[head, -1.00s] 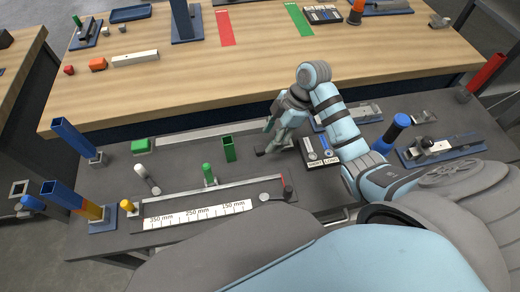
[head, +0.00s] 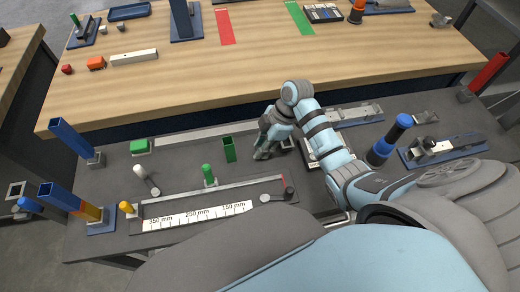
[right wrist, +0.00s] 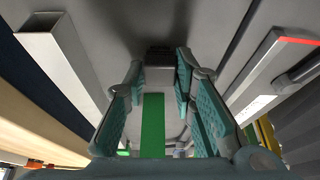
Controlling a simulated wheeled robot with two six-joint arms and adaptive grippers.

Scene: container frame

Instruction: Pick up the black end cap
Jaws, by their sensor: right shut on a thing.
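In the head view the gripper hides the cap. My left gripper is not in view.
A long grey bar (head: 190,136) lies behind the green tube. In front is a ruler fixture (head: 197,213) with a green peg (head: 208,174). A blue cylinder (head: 389,140) stands right of my arm. A wooden table (head: 270,70) lies beyond.

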